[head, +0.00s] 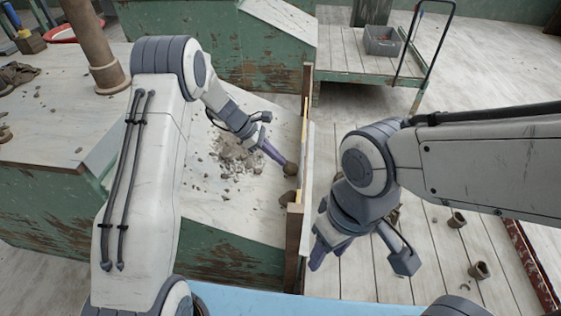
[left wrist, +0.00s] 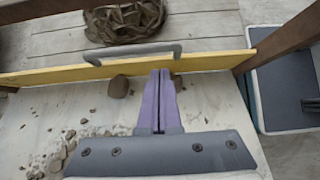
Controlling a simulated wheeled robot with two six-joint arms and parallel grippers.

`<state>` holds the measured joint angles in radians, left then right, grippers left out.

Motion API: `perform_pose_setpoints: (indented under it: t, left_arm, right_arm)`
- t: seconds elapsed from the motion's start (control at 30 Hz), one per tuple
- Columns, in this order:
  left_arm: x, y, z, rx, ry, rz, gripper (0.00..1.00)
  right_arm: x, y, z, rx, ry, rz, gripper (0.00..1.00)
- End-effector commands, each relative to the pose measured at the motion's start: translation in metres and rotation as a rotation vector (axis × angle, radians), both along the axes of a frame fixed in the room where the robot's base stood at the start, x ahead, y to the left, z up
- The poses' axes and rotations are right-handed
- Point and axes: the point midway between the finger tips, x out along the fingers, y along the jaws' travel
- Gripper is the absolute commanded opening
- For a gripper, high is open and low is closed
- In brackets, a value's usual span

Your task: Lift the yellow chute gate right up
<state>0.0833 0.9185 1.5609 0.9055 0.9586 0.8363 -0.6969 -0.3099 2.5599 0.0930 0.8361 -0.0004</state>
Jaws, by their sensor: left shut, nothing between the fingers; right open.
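The yellow chute gate (left wrist: 215,63) stands across the chute between two brown wooden posts, with a grey bar handle (left wrist: 132,50) along its top. In the head view only a thin yellow edge of the gate (head: 304,120) shows. A brown clay lump (left wrist: 118,86) lies left of the fingers against the gate. My right gripper (head: 330,248) is open over the plank floor.
Grey clay crumbs (head: 235,157) are heaped on the white chute floor. The wooden posts (head: 294,235) flank the gate. A grey bin (head: 382,40) sits on a cart at the back.

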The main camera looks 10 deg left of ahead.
Motion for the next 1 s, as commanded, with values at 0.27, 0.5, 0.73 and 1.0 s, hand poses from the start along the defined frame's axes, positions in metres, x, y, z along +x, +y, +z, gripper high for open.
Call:
perform_pose_setpoints:
  t: [0.27, 0.5, 0.73, 1.0]
  left_arm:
    - [-0.001, -0.034, -0.041, 0.001, 0.001, -0.006, 0.00]
    - [0.000, -0.048, -0.056, 0.002, 0.000, -0.005, 0.00]
    - [0.000, -0.049, -0.057, 0.002, -0.001, -0.004, 0.00]
    - [0.000, -0.049, -0.050, 0.002, -0.002, -0.005, 0.00]
  right_arm:
    - [0.000, 0.000, -0.010, 0.000, 0.000, 0.000, 0.50]
    - [0.000, 0.000, -0.013, 0.000, 0.000, 0.000, 0.50]
    - [0.000, 0.000, -0.013, 0.000, 0.000, 0.000, 0.50]
    - [0.000, 0.000, -0.007, 0.000, 0.000, 0.000, 0.50]
